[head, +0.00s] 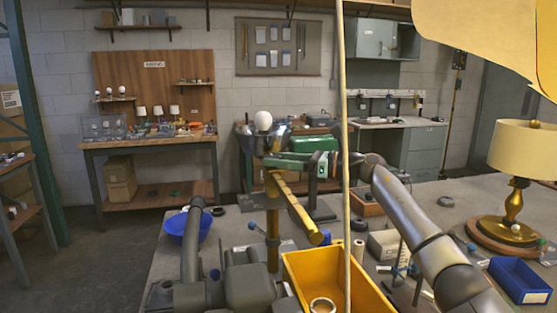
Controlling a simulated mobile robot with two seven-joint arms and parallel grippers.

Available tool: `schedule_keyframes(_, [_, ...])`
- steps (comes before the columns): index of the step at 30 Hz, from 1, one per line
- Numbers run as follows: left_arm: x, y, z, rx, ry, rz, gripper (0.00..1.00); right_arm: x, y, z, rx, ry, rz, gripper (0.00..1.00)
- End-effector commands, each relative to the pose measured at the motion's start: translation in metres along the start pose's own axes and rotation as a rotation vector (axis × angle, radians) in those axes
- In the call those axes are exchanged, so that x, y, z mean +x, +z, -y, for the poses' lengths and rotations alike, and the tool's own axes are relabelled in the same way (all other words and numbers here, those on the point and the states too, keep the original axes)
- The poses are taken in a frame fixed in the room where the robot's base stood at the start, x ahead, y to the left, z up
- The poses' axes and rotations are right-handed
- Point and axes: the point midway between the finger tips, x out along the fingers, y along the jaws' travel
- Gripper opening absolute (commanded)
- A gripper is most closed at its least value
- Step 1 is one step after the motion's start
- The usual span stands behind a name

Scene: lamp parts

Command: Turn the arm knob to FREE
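A brass lamp arm (296,213) slants down to the right from the joint area beside an upright brass post (273,232). A shiny metal bowl-shaped shade (247,143) with a white bulb (263,120) is at the top. My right gripper (283,160) reaches in from the right, its green parts at the head of the post, just under the shade. It overlaps the joint there, so I cannot tell whether its fingers touch or grip anything. The arm knob and any FREE marking cannot be made out. My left gripper is not in view.
A thin pale upright pole (345,90) crosses the view near my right wrist. A yellow bin (368,286) holds a metal ring (322,305). A blue bowl (178,226) is left, a blue tray (521,279) and brass lamp (513,205) right. A cream shade (490,35) fills the upper right.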

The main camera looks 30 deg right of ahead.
Motion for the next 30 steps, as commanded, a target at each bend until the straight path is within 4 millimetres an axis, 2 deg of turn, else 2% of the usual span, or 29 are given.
schedule_keyframes(1, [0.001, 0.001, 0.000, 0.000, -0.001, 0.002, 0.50, 0.000, -0.002, 0.000, 0.001, 0.001, -0.003, 0.61])
schedule_keyframes(7, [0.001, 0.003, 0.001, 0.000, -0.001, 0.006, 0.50, 0.000, -0.001, 0.000, 0.000, 0.000, -0.001, 0.83])
schedule_keyframes(17, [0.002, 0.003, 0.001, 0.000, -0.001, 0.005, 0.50, -0.004, 0.000, 0.000, -0.001, -0.002, 0.000, 0.84])
schedule_keyframes(23, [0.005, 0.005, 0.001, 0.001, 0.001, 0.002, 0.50, -0.036, -0.003, 0.001, -0.001, -0.005, -0.003, 0.84])
schedule_keyframes(30, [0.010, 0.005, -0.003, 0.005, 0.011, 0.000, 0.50, -0.089, -0.003, 0.001, -0.001, -0.004, -0.003, 0.84])
